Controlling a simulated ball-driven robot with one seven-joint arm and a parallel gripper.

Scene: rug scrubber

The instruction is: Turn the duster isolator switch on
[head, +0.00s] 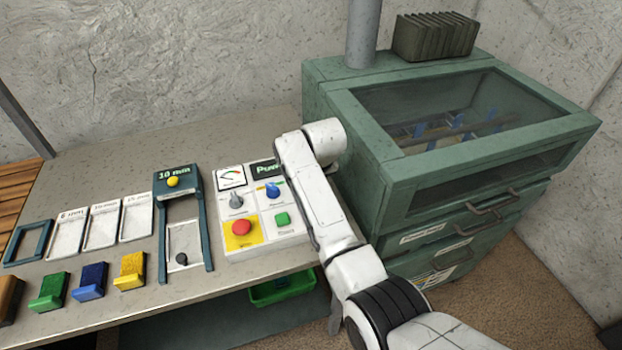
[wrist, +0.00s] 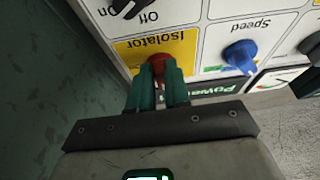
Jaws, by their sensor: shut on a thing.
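The isolator switch is a red knob (wrist: 158,60) on a yellow plate marked "Isolator", upside down in the wrist view. My gripper (wrist: 161,80) has its two green fingers shut on the red knob, one on each side. The fingers cover most of the knob, so I cannot tell which way it is turned. In the head view my white arm reaches over the right part of the control panel (head: 257,222) and hides the isolator and my gripper.
Beside the isolator is a blue speed knob (wrist: 240,52); a black knob (wrist: 126,8) with an "Off" label is above it. The panel has a red button (head: 241,227) and a green button (head: 282,218). A green cabinet (head: 370,150) stands close on the right.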

